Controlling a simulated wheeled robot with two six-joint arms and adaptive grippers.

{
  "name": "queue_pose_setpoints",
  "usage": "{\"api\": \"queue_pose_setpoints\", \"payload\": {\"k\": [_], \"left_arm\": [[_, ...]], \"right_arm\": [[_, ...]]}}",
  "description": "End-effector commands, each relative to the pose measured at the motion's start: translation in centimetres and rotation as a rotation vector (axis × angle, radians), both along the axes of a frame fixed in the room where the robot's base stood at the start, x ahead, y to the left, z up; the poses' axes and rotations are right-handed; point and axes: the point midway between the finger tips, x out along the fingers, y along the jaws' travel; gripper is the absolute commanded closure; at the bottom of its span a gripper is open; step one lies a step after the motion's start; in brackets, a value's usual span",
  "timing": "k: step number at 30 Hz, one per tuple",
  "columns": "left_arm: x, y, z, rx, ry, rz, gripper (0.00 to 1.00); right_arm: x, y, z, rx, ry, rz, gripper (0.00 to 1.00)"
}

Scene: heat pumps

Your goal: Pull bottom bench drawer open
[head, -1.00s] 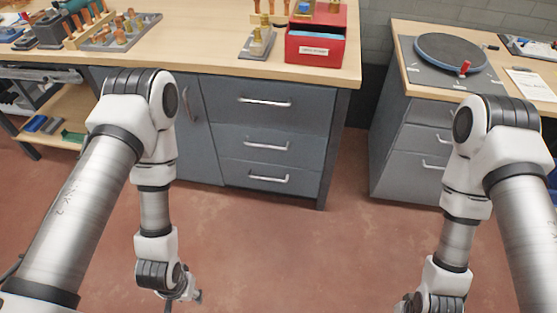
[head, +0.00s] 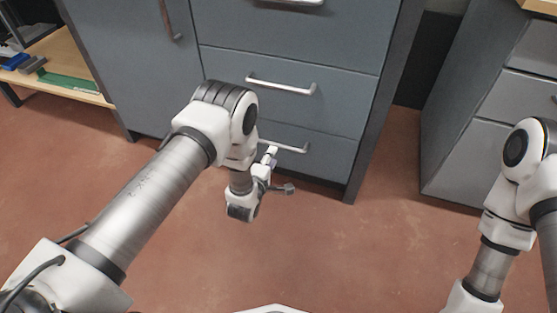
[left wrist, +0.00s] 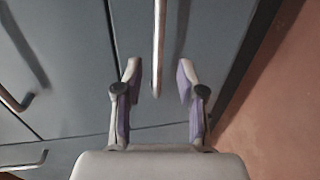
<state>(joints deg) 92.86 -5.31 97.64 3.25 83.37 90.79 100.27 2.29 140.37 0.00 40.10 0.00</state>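The bottom bench drawer (head: 325,163) is a grey-blue front low in the bench, closed, with a silver bar handle (head: 290,148). My left gripper (head: 280,170) is at this handle, and my arm hides the drawer's left part. In the left wrist view the left gripper (left wrist: 158,72) is open, with one finger on each side of the handle bar (left wrist: 159,40). The bar's near end lies between the fingertips, with a gap on both sides; I cannot tell the exact depth. My right gripper is out of view; only part of its arm shows at the right.
The middle drawer (head: 350,98) above is closed. A cabinet door (head: 120,50) is on the left. A second grey drawer unit (head: 465,150) stands to the right. A low wooden shelf (head: 60,75) is at far left. The red floor (head: 340,245) before the bench is clear.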

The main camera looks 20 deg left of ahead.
Motion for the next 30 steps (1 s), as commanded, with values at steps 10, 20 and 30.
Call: {"api": "queue_pose_setpoints", "payload": {"k": [10, 20, 30], "left_arm": [[5.9, -0.2, -1.4, 0.001, -0.001, 0.000, 0.61], [7.2, -0.2, -1.3, 0.002, 0.004, 0.000, 0.61], [7.2, -0.2, -1.3, 0.003, 0.004, -0.001, 1.00]], "right_arm": [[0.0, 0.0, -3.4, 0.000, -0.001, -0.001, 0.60], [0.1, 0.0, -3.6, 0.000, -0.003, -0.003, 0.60], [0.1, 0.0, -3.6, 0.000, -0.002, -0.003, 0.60]]}}
